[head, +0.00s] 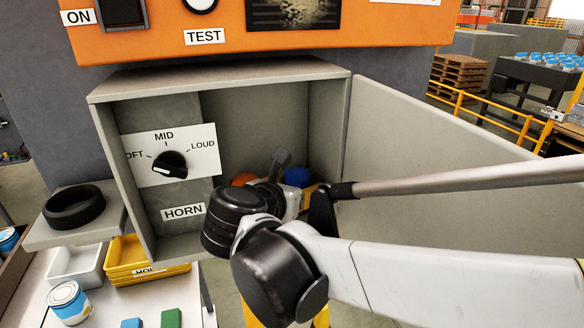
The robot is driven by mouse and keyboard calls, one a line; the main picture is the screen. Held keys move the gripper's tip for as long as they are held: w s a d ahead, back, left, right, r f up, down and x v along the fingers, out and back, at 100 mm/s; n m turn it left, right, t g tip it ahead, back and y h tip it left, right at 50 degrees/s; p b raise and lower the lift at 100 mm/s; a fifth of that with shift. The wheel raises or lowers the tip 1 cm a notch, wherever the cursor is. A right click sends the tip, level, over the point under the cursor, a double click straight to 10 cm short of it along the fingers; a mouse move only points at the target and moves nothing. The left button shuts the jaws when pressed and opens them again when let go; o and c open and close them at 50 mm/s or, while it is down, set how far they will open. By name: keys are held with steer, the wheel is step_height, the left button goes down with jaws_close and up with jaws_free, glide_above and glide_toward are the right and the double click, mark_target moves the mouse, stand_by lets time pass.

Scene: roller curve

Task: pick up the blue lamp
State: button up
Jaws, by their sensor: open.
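A blue rounded thing (297,176), which looks like the blue lamp, is inside the open grey cabinet (220,76). Only its top shows; my wrist hides its lower part. My gripper (281,159) reaches into the cabinet and is mostly hidden behind my own wrist. A dark grey part of it shows just left of the blue lamp. The gripper is open; I cannot tell whether it touches the lamp.
An orange rounded thing (243,179) sits left of the blue lamp. The cabinet door (430,135) stands open to the right. A HORN dial panel (171,155) fills the cabinet's left front. Below left are yellow trays (128,256) and a blue-white can (69,303).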

steer(key=shift+s+a, duration=0.1)
steer(key=shift+s, duration=0.15)
steer(key=c, duration=1)
steer(key=shift+w, duration=0.15)
